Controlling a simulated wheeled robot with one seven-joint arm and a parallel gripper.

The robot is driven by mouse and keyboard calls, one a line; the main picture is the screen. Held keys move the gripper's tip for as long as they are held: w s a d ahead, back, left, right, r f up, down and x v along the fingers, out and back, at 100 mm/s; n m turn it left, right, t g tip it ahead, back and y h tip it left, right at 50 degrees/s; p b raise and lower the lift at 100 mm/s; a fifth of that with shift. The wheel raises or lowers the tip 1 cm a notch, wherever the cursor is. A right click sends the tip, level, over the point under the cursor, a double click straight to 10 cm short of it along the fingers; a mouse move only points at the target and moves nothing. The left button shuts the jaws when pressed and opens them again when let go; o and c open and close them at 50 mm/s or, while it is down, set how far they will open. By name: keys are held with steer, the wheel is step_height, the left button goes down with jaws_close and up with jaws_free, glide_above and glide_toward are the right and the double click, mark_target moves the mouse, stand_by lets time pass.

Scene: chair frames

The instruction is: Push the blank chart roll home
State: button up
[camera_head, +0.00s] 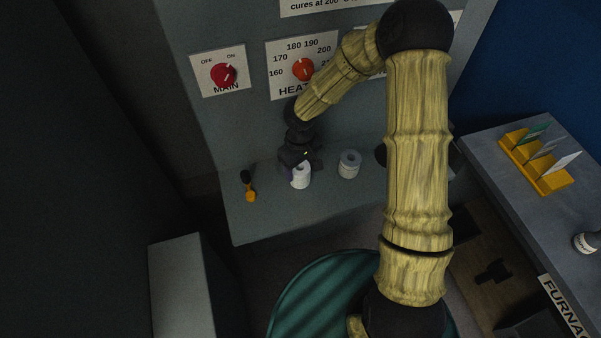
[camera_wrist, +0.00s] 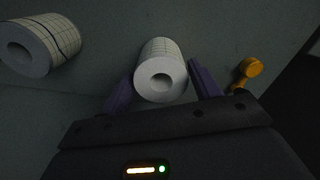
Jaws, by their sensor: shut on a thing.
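The blank chart roll (camera_head: 300,179) is a white paper roll with a pale grid and no traced line, seen end-on in the wrist view (camera_wrist: 160,50). My gripper (camera_head: 298,168) is shut on it, with one purple finger on each side in the wrist view (camera_wrist: 160,74). The roll's far end meets or nears the grey panel face; I cannot tell whether it is fully seated. A second roll (camera_head: 349,165), with a dark line traced across its grid, is to the right in the head view and at upper left in the wrist view (camera_wrist: 62,38).
A yellow-orange lever (camera_head: 250,192) with a dark end is left of my gripper. A yellow card holder (camera_head: 548,180) stands on the right-hand bench.

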step_height(320, 180, up, 9)
steer(key=p, duration=0.6)
steer(key=shift+a+f, duration=0.1)
steer(key=shift+f, duration=0.1)
